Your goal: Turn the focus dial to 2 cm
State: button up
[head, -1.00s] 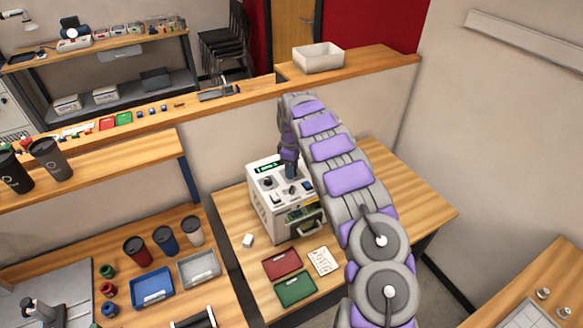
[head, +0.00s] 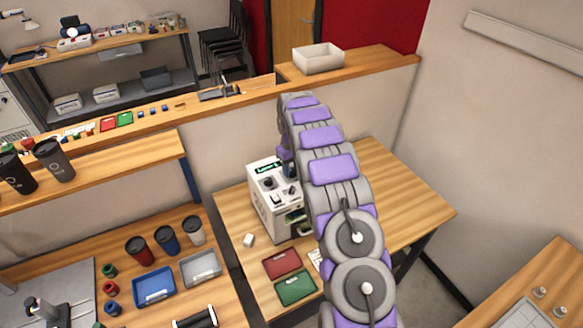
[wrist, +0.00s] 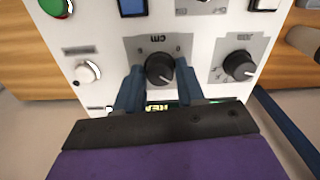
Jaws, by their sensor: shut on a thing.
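The laser marker, a white box-shaped machine (head: 264,213), stands on the wooden table, partly hidden by my arm in the head view. In the wrist view its focus dial (wrist: 159,68) is a black round knob on a grey plate marked "cm", seen upside down. My gripper (wrist: 160,75) has one blue-grey finger on each side of this dial and is shut on it. The dial's numbers are too small or hidden to read, so its setting cannot be told. In the head view my arm hides most of the gripper.
A second black dial (wrist: 239,66) sits close on the right, a white knob (wrist: 87,72) on the left, and a green button (wrist: 54,6) at upper left. A red tray (head: 282,263) and a green tray (head: 296,288) lie before the machine. The table's right side is clear.

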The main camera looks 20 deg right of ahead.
aim_at(292, 170)
jog(key=shift+w+m, duration=0.1)
jog(key=shift+m, duration=0.5)
jog(key=o, duration=1)
notch_tip(292, 170, up, 17)
jog(key=shift+d+r+p, duration=0.1)
jog(key=shift+r+p, duration=0.05)
jog(key=shift+p, duration=0.3)
